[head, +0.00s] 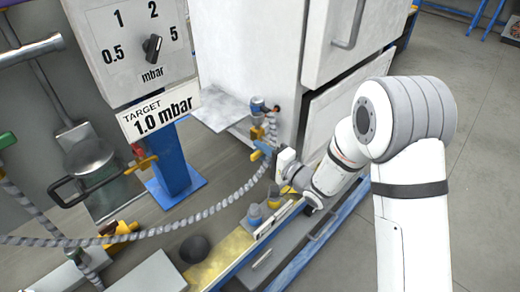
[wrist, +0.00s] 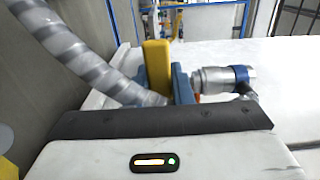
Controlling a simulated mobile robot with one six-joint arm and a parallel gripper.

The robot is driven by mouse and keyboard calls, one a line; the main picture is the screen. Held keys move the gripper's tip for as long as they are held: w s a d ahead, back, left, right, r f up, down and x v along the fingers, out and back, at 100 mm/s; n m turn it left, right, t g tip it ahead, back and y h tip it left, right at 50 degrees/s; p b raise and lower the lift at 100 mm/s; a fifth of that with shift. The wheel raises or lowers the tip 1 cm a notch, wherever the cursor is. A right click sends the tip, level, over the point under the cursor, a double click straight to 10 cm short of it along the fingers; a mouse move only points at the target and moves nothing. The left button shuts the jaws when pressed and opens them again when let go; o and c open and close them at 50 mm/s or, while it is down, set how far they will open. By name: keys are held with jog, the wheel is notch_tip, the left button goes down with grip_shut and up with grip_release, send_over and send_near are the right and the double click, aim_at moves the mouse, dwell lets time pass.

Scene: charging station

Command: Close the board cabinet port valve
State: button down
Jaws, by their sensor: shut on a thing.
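The yellow valve handle (wrist: 157,70) stands upright in the wrist view between the blue fingers of my gripper (wrist: 158,88), which is shut on it. A silver fitting with a blue ring (wrist: 222,80) lies just right of the fingers. In the head view my gripper (head: 268,150) is at the board cabinet's (head: 245,60) lower front, just below a blue-ended port fitting (head: 259,105). The handle is small there and partly hidden by the fingers. The valve body is mostly hidden, so its exact angle is unclear.
A grey ribbed hose (head: 180,222) runs from the port area to the left; it also passes close left of the fingers in the wrist view (wrist: 85,60). A dial box (head: 130,45) with a 1.0 mbar target label (head: 160,110) stands on a blue post (head: 176,160). Open floor (head: 480,160) lies right.

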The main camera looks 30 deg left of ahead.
jog(key=shift+w+d, duration=0.15)
jog(key=c, duration=1.3)
grip_release()
jog(key=v, duration=0.7)
jog(key=shift+d, duration=0.4)
